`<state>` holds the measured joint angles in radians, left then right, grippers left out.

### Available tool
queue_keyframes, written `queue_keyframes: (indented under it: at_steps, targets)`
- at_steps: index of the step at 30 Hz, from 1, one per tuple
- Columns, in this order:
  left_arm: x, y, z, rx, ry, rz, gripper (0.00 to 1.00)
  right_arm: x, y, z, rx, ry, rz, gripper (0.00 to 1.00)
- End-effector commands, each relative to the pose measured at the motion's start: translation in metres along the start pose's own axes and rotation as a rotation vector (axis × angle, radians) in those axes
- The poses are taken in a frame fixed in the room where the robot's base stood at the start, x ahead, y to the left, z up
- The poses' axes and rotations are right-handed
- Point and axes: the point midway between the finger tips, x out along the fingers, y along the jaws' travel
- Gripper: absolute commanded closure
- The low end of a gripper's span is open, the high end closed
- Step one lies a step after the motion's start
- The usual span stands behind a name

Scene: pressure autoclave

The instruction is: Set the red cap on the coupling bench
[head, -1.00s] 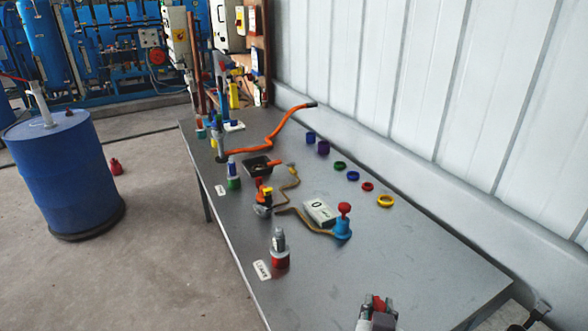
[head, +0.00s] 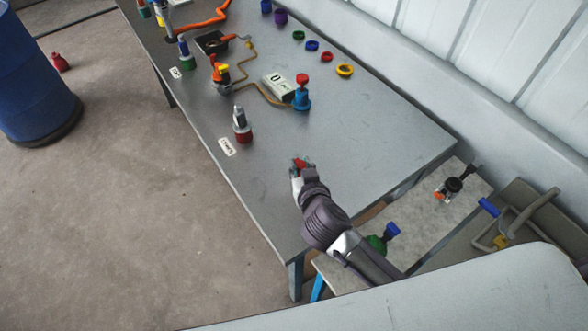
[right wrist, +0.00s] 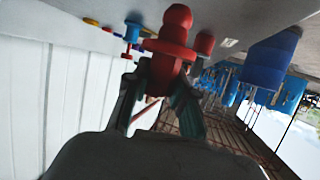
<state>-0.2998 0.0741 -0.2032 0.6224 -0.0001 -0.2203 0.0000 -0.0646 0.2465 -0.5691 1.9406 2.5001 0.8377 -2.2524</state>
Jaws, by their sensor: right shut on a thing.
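The coupling bench (head: 370,150) is a long grey metal table in the head view. My right gripper (head: 303,166) is over its near part, shut on a small red cap (head: 300,163). In the right wrist view the red cap (right wrist: 170,48) sticks out beyond the fingers of the right gripper (right wrist: 160,88). Whether the cap touches the bench top cannot be told. A grey coupling with a red base (head: 243,134) stands upright on the bench, left of and beyond the gripper. My left gripper is not in view.
A blue fitting with a red knob (head: 301,100), a white box (head: 279,86) and an orange-yellow valve (head: 222,75) stand further along. Coloured rings, including a yellow one (head: 345,70), lie near the wall. Bare bench top lies right of the gripper.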

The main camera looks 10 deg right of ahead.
Motion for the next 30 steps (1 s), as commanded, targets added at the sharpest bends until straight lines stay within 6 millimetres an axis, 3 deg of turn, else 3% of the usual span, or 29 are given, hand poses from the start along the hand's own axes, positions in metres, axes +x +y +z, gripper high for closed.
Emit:
queue_keyframes:
  at_steps: [3,7,13,27,28,30]
  targets:
    - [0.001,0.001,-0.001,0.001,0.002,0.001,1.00,0.017,-0.008,0.003,0.001,0.001,0.001,1.00]
    - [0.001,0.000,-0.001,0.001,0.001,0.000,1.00,0.025,-0.011,0.007,-0.001,0.001,0.001,1.00]
    - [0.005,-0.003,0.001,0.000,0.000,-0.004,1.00,0.036,-0.011,0.035,0.001,-0.003,0.001,1.00]
    - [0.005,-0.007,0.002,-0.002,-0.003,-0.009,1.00,0.040,-0.010,0.044,-0.002,0.001,0.000,1.00]
    - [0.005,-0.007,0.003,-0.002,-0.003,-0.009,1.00,0.040,-0.010,0.044,-0.002,0.001,0.001,0.74]
    - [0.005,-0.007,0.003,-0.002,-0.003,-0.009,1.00,0.040,-0.010,0.044,-0.001,0.001,0.001,0.63]
